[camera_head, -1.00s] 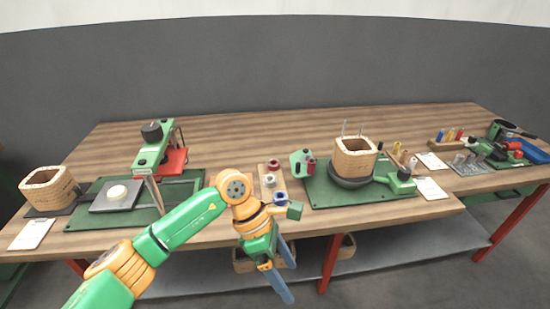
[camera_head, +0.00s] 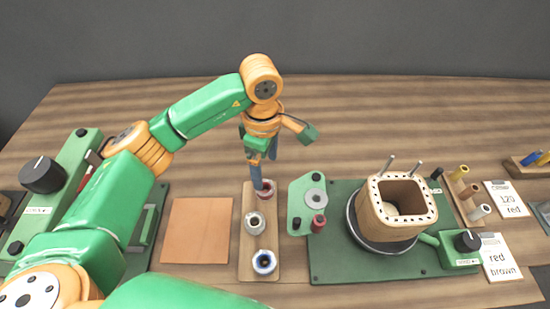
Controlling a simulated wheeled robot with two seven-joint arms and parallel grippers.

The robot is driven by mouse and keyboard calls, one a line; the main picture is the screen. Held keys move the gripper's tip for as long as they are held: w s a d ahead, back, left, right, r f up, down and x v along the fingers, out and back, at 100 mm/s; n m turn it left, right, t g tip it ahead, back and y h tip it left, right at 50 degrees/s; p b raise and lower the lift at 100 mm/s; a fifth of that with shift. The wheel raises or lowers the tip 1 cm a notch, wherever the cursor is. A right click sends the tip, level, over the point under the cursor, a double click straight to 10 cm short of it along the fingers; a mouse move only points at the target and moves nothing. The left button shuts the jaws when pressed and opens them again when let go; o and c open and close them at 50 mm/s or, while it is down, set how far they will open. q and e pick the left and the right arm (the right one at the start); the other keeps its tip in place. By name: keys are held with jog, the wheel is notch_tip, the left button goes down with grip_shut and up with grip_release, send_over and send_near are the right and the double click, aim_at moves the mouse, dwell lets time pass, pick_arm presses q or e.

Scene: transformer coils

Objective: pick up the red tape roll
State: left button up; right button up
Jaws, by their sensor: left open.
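The red tape roll (camera_head: 266,189) stands at the far end of a narrow wooden board (camera_head: 247,220), partly hidden by a fingertip. A white-grey roll (camera_head: 256,222) and a blue-and-white roll (camera_head: 264,262) sit nearer on the same board. My left gripper (camera_head: 264,172) points down with its blue fingers open, at the red roll in the picture. I cannot tell whether a finger touches the roll. My right gripper is not in view.
A green winding base (camera_head: 330,262) with a square wooden coil former (camera_head: 398,208) stands right of the board. A flat tan pad (camera_head: 197,230) lies to the left. Cards (camera_head: 498,257) and pegs are at the right. The table's back is clear.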

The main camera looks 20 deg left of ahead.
aim_at(267, 191)
pick_arm(q)
jog(key=shift+f, duration=0.25)
jog(key=shift+s+d+f+p, duration=0.1)
jog(key=shift+s+f+p, duration=0.7)
jog(key=shift+f+p, duration=0.2)
notch_tip(267, 191, down, 4)
jog(key=shift+w+r+p, duration=0.1)
jog(key=shift+p, duration=0.2)
jog(key=shift+w, duration=0.15)
jog(key=c, duration=1)
grip_shut()
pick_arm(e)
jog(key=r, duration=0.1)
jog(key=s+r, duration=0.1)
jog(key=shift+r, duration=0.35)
